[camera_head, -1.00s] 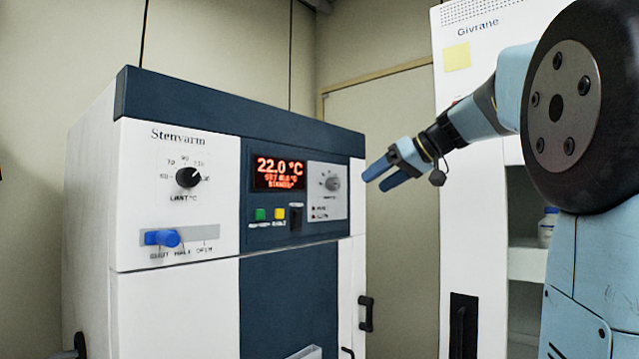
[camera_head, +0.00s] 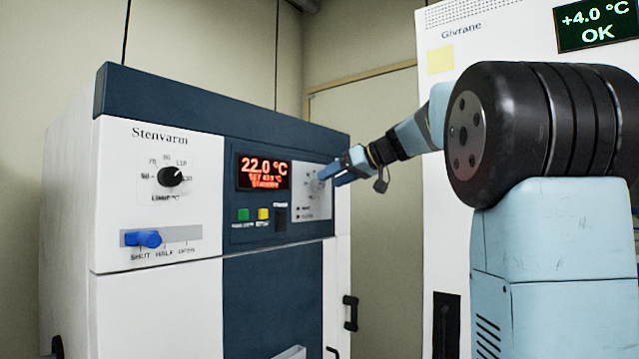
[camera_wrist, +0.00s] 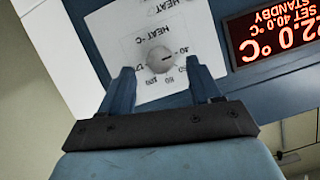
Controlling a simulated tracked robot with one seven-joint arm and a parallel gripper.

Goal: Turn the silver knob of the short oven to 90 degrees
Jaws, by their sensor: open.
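The short oven (camera_head: 160,310) is the white and dark blue cabinet marked Stenvarm. Its silver knob (camera_wrist: 160,59) shows in the wrist view on a white plate marked HEAT °C, with its dark pointer line near the 40 mark. In the head view the knob is largely hidden behind my gripper (camera_head: 328,176). In the wrist view my gripper (camera_wrist: 158,82) is open, with one blue finger on each side of the knob and a gap to it. I cannot tell how far the fingertips are from the panel.
The red display (camera_head: 263,173) reads 22.0 °C, set 40.0, standby. A black knob (camera_head: 170,176) and a blue slider (camera_head: 143,238) are on the oven's left front. Green (camera_head: 243,214) and yellow (camera_head: 263,213) buttons sit below the display. A white Givrane cabinet (camera_head: 436,180) stands to the right.

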